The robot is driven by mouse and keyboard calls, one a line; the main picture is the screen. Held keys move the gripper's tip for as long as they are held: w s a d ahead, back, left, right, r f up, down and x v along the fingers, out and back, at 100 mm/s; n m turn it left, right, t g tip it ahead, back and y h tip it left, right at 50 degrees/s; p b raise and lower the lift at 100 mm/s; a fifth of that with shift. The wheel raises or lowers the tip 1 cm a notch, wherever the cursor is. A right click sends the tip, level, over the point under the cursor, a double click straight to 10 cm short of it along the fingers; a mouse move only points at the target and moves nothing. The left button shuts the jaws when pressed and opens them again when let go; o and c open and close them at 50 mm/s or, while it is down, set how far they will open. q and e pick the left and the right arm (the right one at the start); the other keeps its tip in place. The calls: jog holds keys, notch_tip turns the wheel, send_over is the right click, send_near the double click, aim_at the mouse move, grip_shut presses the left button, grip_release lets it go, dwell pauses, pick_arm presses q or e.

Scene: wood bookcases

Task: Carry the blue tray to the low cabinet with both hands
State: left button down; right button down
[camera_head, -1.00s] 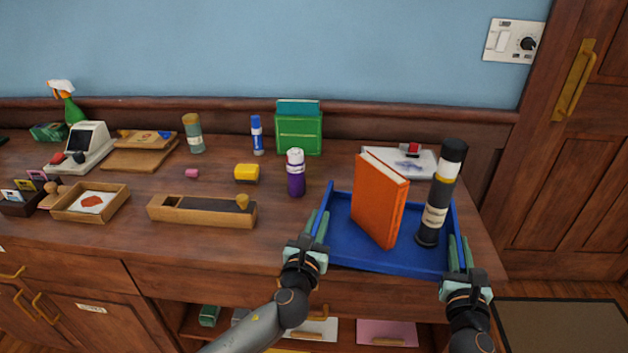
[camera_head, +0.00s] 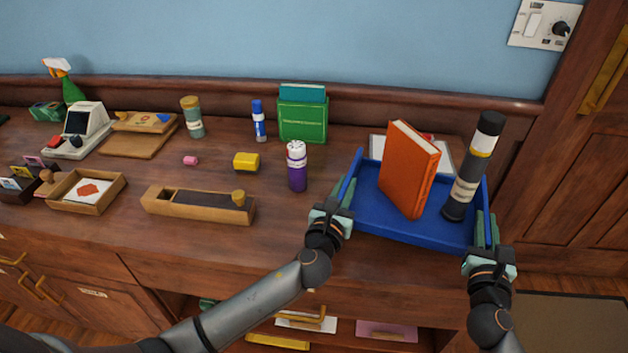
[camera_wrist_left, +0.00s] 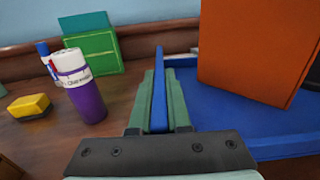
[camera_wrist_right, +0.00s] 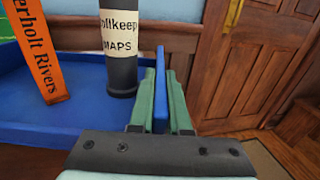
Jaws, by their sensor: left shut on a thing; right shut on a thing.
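The blue tray (camera_head: 372,205) is at the right end of the wooden counter. It carries an orange book (camera_head: 408,170) standing upright and a black tube (camera_head: 474,170) with a cream label, leaning slightly right. My left gripper (camera_head: 341,198) is shut on the tray's left wall; the wall shows between its fingers in the left wrist view (camera_wrist_left: 158,95). My right gripper (camera_head: 486,232) is shut on the right wall, which also shows in the right wrist view (camera_wrist_right: 160,95). I cannot tell how far the tray is above the counter. I cannot identify the low cabinet.
A purple bottle (camera_head: 297,170) and a green box (camera_head: 303,120) stand left of the tray. A wooden box (camera_head: 200,205) lies further left. A white item (camera_head: 376,148) is partly hidden behind the tray. A wooden door (camera_head: 570,190) is on the right.

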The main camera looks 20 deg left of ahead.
pick_arm(q)
jog(key=shift+f, duration=0.1)
